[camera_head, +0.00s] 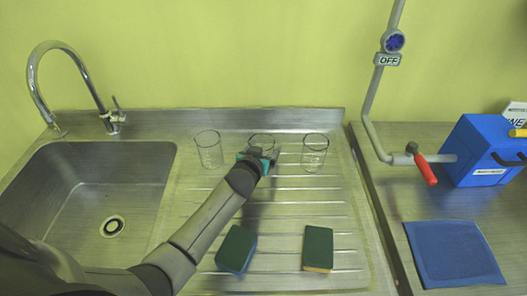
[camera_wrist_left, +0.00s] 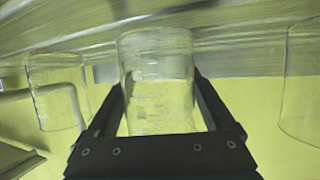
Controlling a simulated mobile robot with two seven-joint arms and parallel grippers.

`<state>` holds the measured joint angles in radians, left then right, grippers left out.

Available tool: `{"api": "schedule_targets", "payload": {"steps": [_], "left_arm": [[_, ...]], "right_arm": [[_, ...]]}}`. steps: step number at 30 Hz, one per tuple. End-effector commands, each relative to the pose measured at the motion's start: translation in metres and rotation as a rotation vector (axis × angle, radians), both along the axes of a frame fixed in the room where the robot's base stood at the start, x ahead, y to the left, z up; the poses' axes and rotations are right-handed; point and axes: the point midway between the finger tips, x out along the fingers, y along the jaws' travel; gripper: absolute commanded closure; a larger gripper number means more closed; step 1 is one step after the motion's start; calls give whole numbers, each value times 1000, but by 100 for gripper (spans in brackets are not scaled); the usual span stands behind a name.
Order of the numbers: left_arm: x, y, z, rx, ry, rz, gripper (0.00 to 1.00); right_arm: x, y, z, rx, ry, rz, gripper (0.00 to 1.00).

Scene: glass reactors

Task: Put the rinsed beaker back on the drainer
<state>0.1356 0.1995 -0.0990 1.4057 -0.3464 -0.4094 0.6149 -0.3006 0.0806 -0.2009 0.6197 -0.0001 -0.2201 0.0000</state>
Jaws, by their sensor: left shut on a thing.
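My left gripper (camera_head: 262,156) is shut on a clear glass beaker (camera_head: 261,140) over the back of the ribbed steel drainer (camera_head: 290,208). In the left wrist view the same beaker (camera_wrist_left: 158,75) sits between the two dark fingers, one on each side. My gripper hides its lower part in the head view, so I cannot tell whether its base touches the drainer. My right gripper is not in view.
One glass beaker (camera_head: 208,150) stands to the left and another (camera_head: 314,153) to the right. Two green sponges (camera_head: 236,249) (camera_head: 318,248) lie at the front. The sink (camera_head: 100,185) with its tap (camera_head: 75,60) is left. A pipe with a red-handled valve (camera_head: 425,170) is right.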

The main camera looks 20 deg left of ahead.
Motion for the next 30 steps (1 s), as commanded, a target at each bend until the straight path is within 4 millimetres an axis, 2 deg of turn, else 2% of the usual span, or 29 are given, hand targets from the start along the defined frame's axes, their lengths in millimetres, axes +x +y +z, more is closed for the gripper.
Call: {"api": "schedule_targets", "payload": {"steps": [11, 12, 14, 25, 30], "left_arm": [[1, 0, -4, -1, -2, 0, 72], [0, 0, -3, -1, -1, 0, 9], [0, 0, -3, -1, -1, 0, 2], [0, 0, 3, 1, -1, 0, 0], [-18, -4, 8, -2, 0, -1, 0]], "right_arm": [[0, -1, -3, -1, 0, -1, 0], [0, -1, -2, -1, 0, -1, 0], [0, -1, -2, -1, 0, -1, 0], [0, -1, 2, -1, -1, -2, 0], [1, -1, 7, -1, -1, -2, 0]]}}
